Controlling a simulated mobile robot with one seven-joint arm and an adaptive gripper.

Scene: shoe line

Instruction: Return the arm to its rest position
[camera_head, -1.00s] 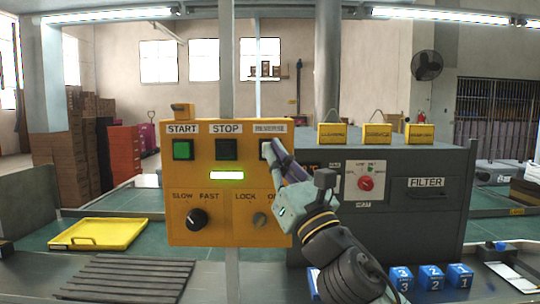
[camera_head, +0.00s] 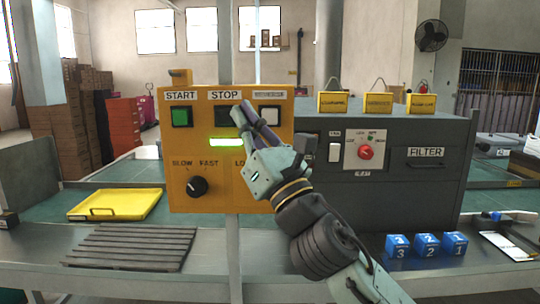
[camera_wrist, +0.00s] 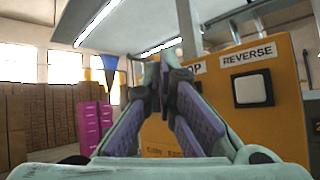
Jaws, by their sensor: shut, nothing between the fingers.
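My gripper (camera_head: 252,122) is in front of the orange control panel (camera_head: 230,170), its fingers together and empty. In the head view the fingertips overlap the area between the STOP button (camera_head: 226,117) and the white REVERSE button (camera_head: 270,116). I cannot tell whether they touch the panel there. In the wrist view the closed fingers (camera_wrist: 163,75) point up past the panel's left side, with the REVERSE button (camera_wrist: 252,88) to their right. My forearm hides the LOCK switch at the panel's lower right.
A grey machine (camera_head: 400,200) with a FILTER drawer stands right of the panel. Numbered blue blocks (camera_head: 427,246) sit on the metal ledge at front right. A yellow tray (camera_head: 114,205) and a grey slatted rack (camera_head: 130,247) lie to the left. The panel's front left is clear.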

